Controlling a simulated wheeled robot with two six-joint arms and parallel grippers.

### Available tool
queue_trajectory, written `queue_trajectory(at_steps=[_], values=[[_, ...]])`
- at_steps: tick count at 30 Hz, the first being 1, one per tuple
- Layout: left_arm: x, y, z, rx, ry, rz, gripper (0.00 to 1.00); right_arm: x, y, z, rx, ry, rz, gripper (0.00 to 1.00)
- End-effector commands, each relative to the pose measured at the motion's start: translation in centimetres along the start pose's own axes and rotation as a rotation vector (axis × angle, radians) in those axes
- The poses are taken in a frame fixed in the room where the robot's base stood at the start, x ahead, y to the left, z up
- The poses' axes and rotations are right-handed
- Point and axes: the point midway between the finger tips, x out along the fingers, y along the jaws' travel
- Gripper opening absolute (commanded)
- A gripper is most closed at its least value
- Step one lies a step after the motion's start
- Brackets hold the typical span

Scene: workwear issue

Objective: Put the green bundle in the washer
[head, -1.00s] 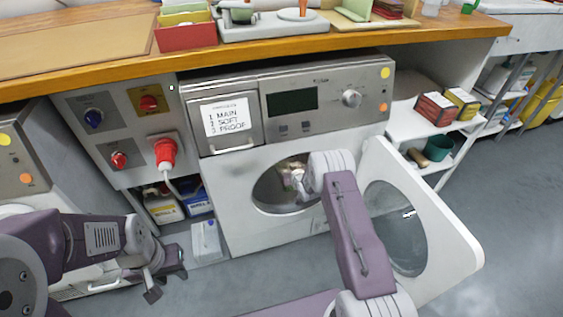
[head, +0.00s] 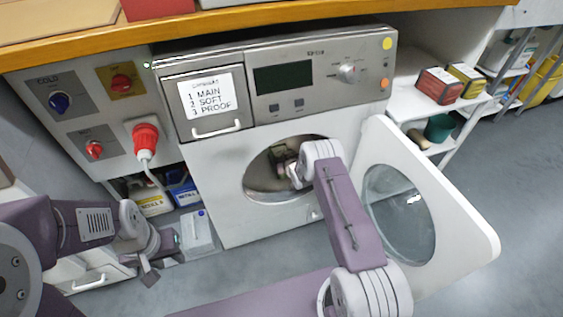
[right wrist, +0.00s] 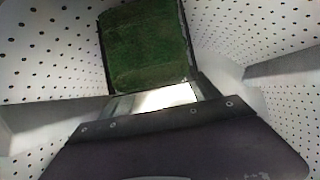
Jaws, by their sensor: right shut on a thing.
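The washer (head: 225,175) stands under the wooden counter with its round door (head: 425,215) swung open to the right. My right arm reaches into the door opening, and my right gripper (head: 284,160) is small and partly hidden inside it. In the right wrist view the green bundle (right wrist: 147,45) is at the fingertips of my right gripper (right wrist: 155,98), with the perforated white drum wall (right wrist: 40,50) around it. The gripper is shut on the bundle. My left gripper (head: 150,266) is low at the left, in front of the floor bottles; its jaw gap is unclear.
The open door fills the space right of my right arm. A red plug (head: 146,138) with a cable sticks out of the panel at left. Bottles (head: 183,190) and a white container (head: 198,232) stand low beside the washer. A shelf (head: 425,105) with boxes is at right.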

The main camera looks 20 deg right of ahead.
Motion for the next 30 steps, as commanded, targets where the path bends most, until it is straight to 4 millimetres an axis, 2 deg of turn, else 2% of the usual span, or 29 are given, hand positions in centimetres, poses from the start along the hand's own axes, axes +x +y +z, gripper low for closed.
queue_trajectory(at_steps=[1,2,8,19,20,22,30], values=[[1.3,0.0,0.1,0.000,0.000,0.000,0.36,0.8,0.0,1.5,0.000,0.000,0.000,0.16],[1.4,0.0,0.2,0.000,0.000,0.000,0.36,0.9,0.0,1.7,0.000,0.001,0.000,0.16],[1.0,0.0,0.1,0.000,0.000,0.000,0.36,0.8,0.0,1.3,0.000,0.002,0.000,0.16],[2.0,0.0,0.2,0.000,0.000,0.000,0.36,1.3,0.0,2.3,0.000,0.002,0.000,0.16],[2.0,0.0,0.2,0.000,0.000,0.000,0.36,1.3,0.0,2.4,0.000,0.000,0.000,0.73],[1.9,0.0,0.2,0.000,0.000,0.000,0.36,1.2,0.0,2.2,0.000,0.000,0.000,0.93],[1.9,0.0,0.2,0.000,0.000,0.000,0.36,1.2,0.0,2.2,0.000,0.000,0.000,0.93]])
